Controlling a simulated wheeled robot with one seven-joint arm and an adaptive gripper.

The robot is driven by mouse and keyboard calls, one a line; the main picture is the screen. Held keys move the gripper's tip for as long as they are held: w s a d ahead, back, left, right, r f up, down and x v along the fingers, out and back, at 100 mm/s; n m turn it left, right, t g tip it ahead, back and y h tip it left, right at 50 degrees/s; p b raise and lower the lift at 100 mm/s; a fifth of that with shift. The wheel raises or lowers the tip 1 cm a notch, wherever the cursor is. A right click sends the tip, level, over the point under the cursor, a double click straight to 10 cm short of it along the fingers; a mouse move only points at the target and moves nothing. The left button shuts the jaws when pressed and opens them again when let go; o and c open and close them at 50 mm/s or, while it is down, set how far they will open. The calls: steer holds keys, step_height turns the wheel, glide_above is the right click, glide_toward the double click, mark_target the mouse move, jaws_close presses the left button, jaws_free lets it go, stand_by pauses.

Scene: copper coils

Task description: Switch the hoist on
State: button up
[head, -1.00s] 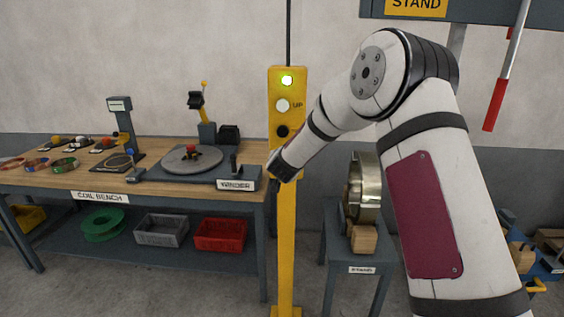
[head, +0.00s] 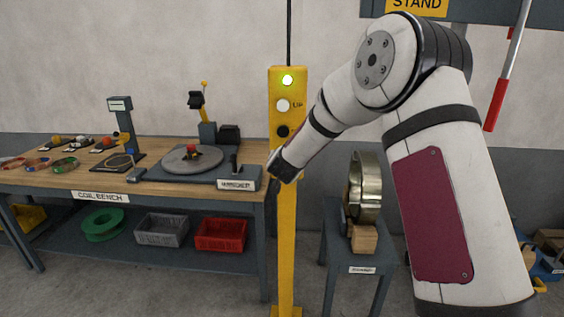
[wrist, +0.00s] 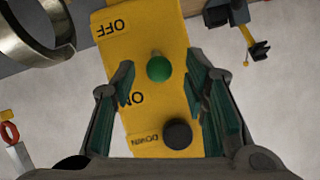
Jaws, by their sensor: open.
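The yellow hoist control box (head: 287,95) tops a yellow post in the head view. In the wrist view, the yellow panel (wrist: 177,105) shows OFF, ON and DOWN markings. A green knob (wrist: 159,68) sits between the OFF and ON levels; which one it is set to I cannot tell. My open gripper (wrist: 163,68) has a finger on each side of the knob, with no clear contact. In the head view my gripper (head: 274,170) hides the box's lower part.
The coil bench (head: 225,198) with a winder turntable (head: 192,160) stands left of the post. A small stand (head: 361,262) bearing a metal ring (head: 372,190) is right of it. A red-handled lever (head: 495,105) hangs at upper right.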

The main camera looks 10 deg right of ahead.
steer(key=v, duration=0.9)
steer(key=shift+s, duration=0.3)
steer(key=shift+a+r, duration=0.1)
